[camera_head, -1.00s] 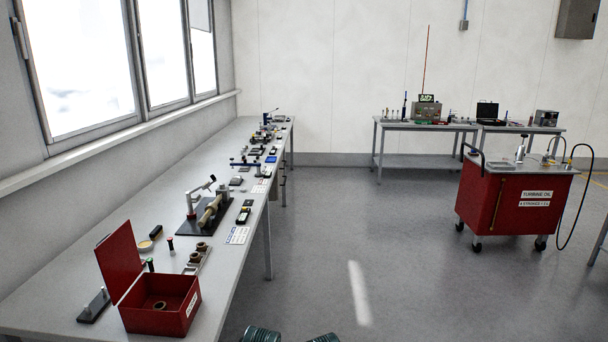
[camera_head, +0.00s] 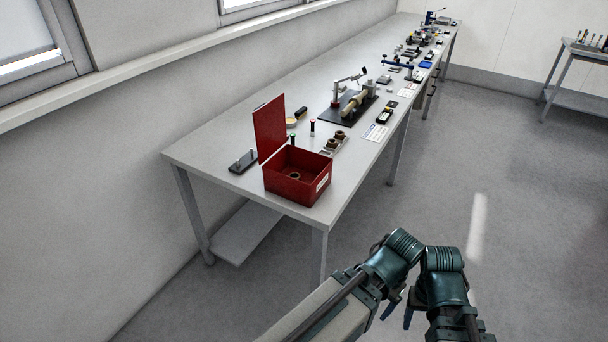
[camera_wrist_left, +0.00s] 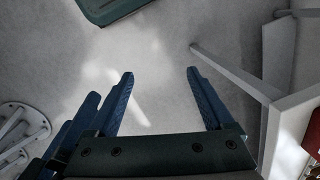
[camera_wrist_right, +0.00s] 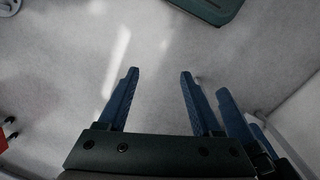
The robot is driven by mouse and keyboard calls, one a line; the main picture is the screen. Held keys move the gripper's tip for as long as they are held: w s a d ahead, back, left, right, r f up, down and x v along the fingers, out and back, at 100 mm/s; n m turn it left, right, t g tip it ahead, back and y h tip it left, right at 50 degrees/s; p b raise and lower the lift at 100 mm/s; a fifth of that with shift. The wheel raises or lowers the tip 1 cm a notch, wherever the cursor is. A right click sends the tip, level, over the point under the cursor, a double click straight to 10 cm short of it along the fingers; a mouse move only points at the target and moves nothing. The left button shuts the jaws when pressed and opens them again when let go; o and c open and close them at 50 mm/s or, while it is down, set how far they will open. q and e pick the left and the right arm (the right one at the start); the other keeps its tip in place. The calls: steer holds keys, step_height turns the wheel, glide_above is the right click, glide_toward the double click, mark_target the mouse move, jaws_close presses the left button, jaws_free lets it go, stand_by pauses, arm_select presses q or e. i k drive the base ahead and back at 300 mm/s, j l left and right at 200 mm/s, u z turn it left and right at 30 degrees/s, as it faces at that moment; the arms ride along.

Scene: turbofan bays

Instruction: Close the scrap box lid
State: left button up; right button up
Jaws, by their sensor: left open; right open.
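The red scrap box (camera_head: 285,190) stands at the near end of the long grey bench. Its red lid (camera_head: 269,130) stands upright, open, on the box's left side. A brown ring (camera_head: 294,175) lies inside the box. My right gripper (camera_head: 408,312) hangs low at the bottom of the head view, in front of the bench and apart from the box. In the right wrist view its fingers (camera_wrist_right: 159,76) are spread and empty. My left gripper (camera_wrist_left: 160,76) is beside it, also open and empty, over bare floor. A red corner, likely the box, shows at the left wrist view's right edge.
A dark block with pins (camera_head: 243,162) lies left of the lid. A tray with brown bushings (camera_head: 335,142) and a black-based fixture (camera_head: 347,106) are behind the box. A window sill runs along the wall.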

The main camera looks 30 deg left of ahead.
mark_target(269, 120)
steer(key=j+z, duration=0.1)
steer(key=j, duration=1.05)
steer(key=j+z, duration=0.15)
steer(key=j, duration=0.45)
steer(key=k+j, duration=0.1)
steer(key=j, duration=0.45)
steer(key=k+j+z, duration=0.15)
steer(key=j, duration=0.4)
steer(key=j+z, duration=0.1)
steer(key=j, duration=0.5)
steer(key=k+j, duration=0.15)
steer(key=j, duration=0.4)
steer(key=i+z, duration=0.05)
